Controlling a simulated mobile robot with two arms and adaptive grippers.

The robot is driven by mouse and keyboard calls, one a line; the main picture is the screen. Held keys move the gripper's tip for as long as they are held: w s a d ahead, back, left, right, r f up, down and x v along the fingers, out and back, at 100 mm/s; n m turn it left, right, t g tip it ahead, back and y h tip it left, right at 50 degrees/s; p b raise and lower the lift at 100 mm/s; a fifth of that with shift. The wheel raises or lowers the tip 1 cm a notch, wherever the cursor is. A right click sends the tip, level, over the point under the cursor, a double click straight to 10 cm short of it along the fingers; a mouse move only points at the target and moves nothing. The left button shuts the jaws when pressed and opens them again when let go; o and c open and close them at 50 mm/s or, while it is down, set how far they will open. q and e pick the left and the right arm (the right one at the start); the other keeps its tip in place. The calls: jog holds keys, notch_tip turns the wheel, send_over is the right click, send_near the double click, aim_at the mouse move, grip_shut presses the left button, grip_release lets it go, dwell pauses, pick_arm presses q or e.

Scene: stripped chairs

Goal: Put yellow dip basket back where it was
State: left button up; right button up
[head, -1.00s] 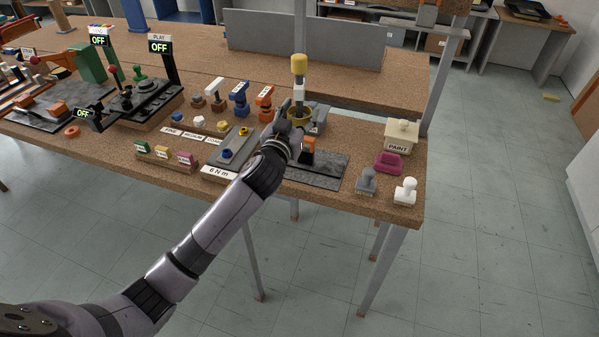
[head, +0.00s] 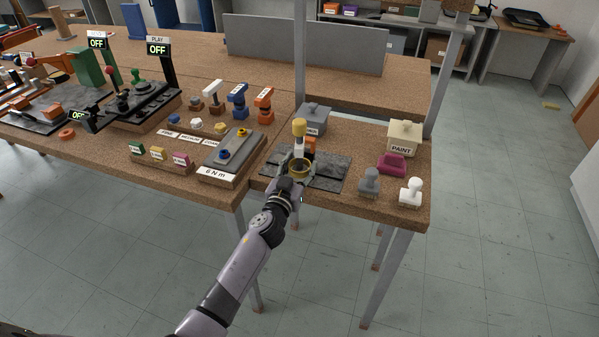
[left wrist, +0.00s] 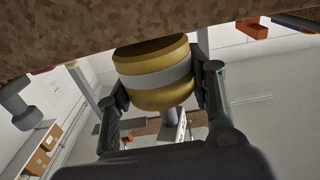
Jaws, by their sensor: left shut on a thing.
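The yellow dip basket (head: 299,129) is upright in the head view, with a yellow knob on top, a pale stem and a yellow ring-shaped lower part. My left gripper (head: 298,169) is shut on its lower part, over the dark grey slab at the table's front. In the left wrist view the basket (left wrist: 155,74) is a yellow cylinder with a grey band between the two fingers of the left gripper (left wrist: 160,88). I cannot tell whether it touches the slab. My right gripper is not in view.
A grey lidded box (head: 313,120) stands behind the basket, and a cream PAINT box (head: 404,138) stands to the right. An orange piece (head: 310,144) is close behind the basket. A magenta block (head: 391,164) and grey (head: 369,182) and white (head: 411,192) knobbed pieces stand at right.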

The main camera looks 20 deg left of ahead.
pick_arm(q)
jog(key=o, duration=1.2)
jog(key=shift+s+f, duration=0.1)
jog(key=shift+f, duration=0.25)
jog(key=shift+c, duration=0.2)
jog(key=o, duration=0.4)
jog(key=shift+r, duration=0.15)
jog(key=shift+f, duration=0.25)
jog(key=s+b, duration=0.2)
jog(key=s, duration=1.5)
jog(key=shift+s, duration=0.2)
